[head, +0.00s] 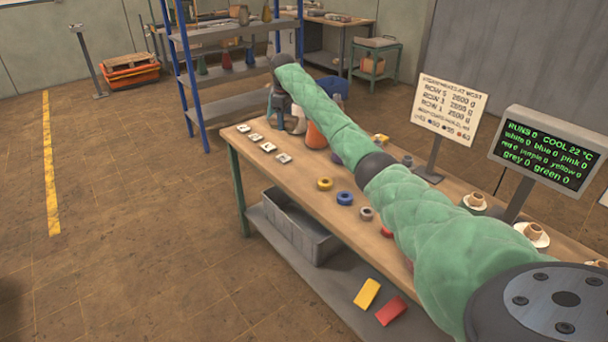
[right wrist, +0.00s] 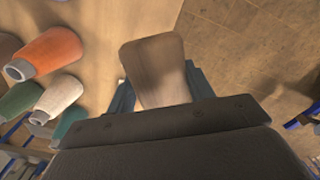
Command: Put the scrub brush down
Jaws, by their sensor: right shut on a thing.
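The scrub brush (right wrist: 154,68) shows in the right wrist view as a pale brown wooden block with rounded corners; no bristles show. My right gripper (right wrist: 160,88) is shut on it, one blue-grey finger on each side. In the head view my right gripper (head: 277,116) points down at the far left end of the wooden workbench (head: 310,172), and the brush cannot be made out there. Whether the brush touches the bench top is unclear. My left gripper is not in view.
An orange tapered bottle (right wrist: 50,53) and a white one (right wrist: 58,95) stand left of the brush in the wrist view. Several white pieces (head: 268,146) line the bench's front edge. Coloured rings (head: 325,184) lie mid-bench. A grey bin (head: 300,228) sits on the lower shelf.

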